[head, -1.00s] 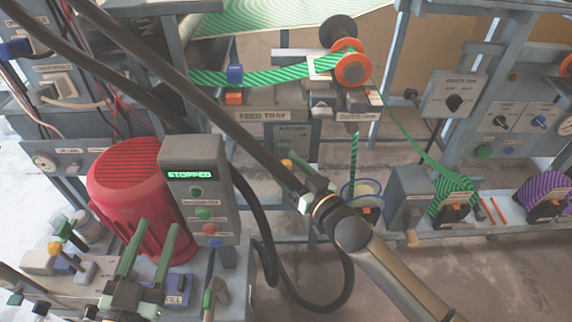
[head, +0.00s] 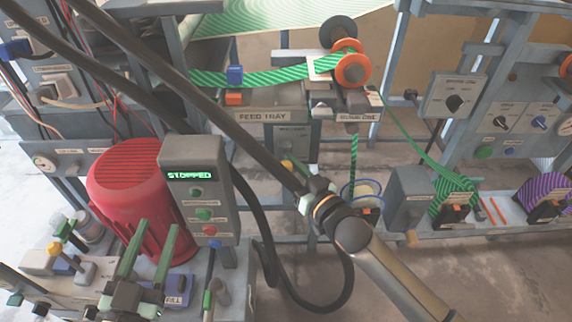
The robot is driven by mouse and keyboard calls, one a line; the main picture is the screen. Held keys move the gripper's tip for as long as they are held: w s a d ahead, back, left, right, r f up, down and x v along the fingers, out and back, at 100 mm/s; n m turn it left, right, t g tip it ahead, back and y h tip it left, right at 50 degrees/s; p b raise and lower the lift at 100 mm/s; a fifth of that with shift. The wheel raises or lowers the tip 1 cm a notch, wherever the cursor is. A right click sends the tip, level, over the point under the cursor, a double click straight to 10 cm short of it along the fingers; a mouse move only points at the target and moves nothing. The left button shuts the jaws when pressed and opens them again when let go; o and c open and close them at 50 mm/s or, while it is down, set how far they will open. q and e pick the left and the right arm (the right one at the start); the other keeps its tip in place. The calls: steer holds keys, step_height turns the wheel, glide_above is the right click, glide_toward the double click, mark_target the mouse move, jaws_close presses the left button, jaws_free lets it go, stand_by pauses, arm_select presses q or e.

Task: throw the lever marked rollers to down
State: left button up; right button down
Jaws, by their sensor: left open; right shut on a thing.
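A small panel (head: 292,138) with lettering too small to read hangs under the feed tray. A yellow-ended part (head: 287,165) shows just below it, mostly hidden by my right gripper and arm. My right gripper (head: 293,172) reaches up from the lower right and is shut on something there. I cannot tell for sure that this is the rollers lever, or how the lever stands. My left gripper (head: 152,244) is open at the lower left, its two green fingers apart in front of the red motor (head: 135,190).
A grey control box (head: 200,233) reads STOPPED. Black cables (head: 262,205) run across the middle. A green striped web (head: 275,76) passes over the feed tray (head: 262,117) to orange rollers (head: 353,70). Green and purple reels (head: 548,193) stand at the right.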

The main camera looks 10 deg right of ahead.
steer(key=shift+s+a+f, duration=0.1)
steer(key=shift+a+f, duration=0.05)
stand_by(0.8)
